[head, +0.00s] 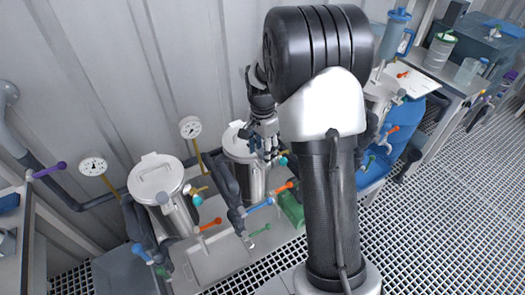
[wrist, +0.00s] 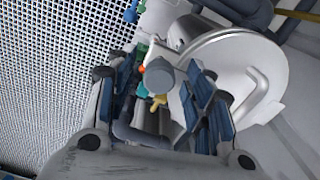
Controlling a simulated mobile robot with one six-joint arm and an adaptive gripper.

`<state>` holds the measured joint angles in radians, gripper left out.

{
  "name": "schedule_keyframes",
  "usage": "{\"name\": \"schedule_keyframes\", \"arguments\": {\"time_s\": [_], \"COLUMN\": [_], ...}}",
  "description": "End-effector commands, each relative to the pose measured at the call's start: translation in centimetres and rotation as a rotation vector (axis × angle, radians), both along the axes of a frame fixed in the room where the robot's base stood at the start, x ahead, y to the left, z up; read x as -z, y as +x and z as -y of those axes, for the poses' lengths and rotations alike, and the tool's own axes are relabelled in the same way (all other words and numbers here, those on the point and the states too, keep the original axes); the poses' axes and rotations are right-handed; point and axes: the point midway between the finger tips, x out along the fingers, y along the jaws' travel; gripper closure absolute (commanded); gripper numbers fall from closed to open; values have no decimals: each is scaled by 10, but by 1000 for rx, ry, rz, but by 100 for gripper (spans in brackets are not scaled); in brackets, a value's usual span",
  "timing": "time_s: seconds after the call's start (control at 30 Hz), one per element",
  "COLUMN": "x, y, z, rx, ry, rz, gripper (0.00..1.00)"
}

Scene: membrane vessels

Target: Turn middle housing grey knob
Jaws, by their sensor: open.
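The grey knob (wrist: 160,76) shows in the wrist view as a round grey end between my finger pads. My gripper (wrist: 165,88) is open, one blue-padded finger on each side of the knob; I cannot tell whether either pad touches it. A brass-coloured fitting (wrist: 158,103) shows just below the knob. The steel housing with a round lid (wrist: 240,75) fills the right of the wrist view. In the head view, my gripper (head: 267,142) is at the right side of the middle housing (head: 240,148), and the knob is hidden or too small to make out.
Another lidded housing (head: 156,178) stands to the left, with a pressure gauge (head: 93,165) beside it. Valves with orange handles (head: 211,224) and blue handles (head: 260,206) stick out in front. A blue barrel (head: 405,125) stands right of my arm. Open grating floor (head: 430,210) lies at right.

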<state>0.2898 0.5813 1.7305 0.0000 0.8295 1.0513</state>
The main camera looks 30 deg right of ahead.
Motion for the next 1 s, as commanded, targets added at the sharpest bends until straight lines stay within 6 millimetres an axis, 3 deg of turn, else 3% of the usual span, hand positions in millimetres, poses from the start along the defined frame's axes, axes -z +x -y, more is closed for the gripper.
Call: {"name": "schedule_keyframes", "arguments": {"time_s": [0.17,0.8,1.0], "x": [0,0,0], "y": [0,0,0], "z": [0,0,0], "rx": [0,0,-8], "ry": [0,0,0], "rz": [0,0,-1], "gripper": [52,95,96]}}
